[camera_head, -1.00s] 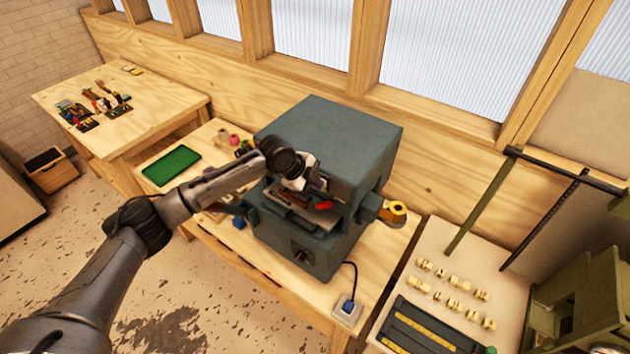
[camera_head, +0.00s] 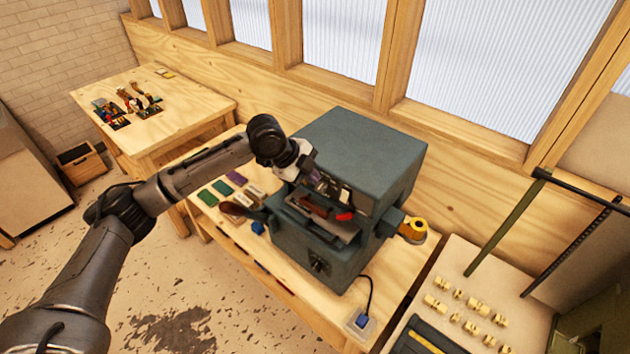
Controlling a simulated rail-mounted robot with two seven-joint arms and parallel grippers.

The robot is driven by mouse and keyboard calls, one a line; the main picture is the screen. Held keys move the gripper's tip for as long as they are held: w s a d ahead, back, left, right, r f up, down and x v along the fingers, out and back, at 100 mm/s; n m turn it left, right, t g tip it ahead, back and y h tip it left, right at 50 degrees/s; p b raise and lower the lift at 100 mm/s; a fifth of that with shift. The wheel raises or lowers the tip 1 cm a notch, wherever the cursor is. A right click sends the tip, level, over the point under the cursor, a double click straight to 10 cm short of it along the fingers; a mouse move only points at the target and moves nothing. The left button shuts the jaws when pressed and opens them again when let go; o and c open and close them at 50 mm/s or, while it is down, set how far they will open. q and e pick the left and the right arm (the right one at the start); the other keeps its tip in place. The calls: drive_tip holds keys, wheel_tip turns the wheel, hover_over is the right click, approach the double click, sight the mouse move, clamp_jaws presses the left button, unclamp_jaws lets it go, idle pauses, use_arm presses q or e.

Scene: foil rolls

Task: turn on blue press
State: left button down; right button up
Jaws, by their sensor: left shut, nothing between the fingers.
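The blue-grey press (camera_head: 365,150) stands on a wooden bench, with an open slot in its front holding a flat plate and a small red part (camera_head: 345,216). A dark knob (camera_head: 318,264) is on its lower front. A small white box with a blue top (camera_head: 361,320) lies at the bench's front right corner, joined to the press by a black cable. My left gripper (camera_head: 328,190) is shut and empty at the upper front of the press, by the slot; whether it touches is unclear. My right gripper is not in view.
Coloured blocks (camera_head: 222,187) and a small blue item (camera_head: 257,228) lie left of the press. A yellow roll (camera_head: 413,229) sits on its right side. A panel with several brass-coloured pieces (camera_head: 470,316) is at right. Another table (camera_head: 180,110) stands back left.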

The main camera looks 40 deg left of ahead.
sight(345, 196)
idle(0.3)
use_arm(q)
drive_tip(key=shift+s+f+g+b, duration=0.15)
drive_tip(key=shift+f+g+b, duration=0.45)
drive_tip(key=shift+f+b, duration=0.1)
drive_tip(key=w+a+p+x, duration=0.1)
drive_tip(key=w+p+x, duration=0.1)
drive_tip(key=x, duration=1)
drive_tip(key=shift+w+p, duration=0.5)
drive_tip(key=shift+p, duration=0.2)
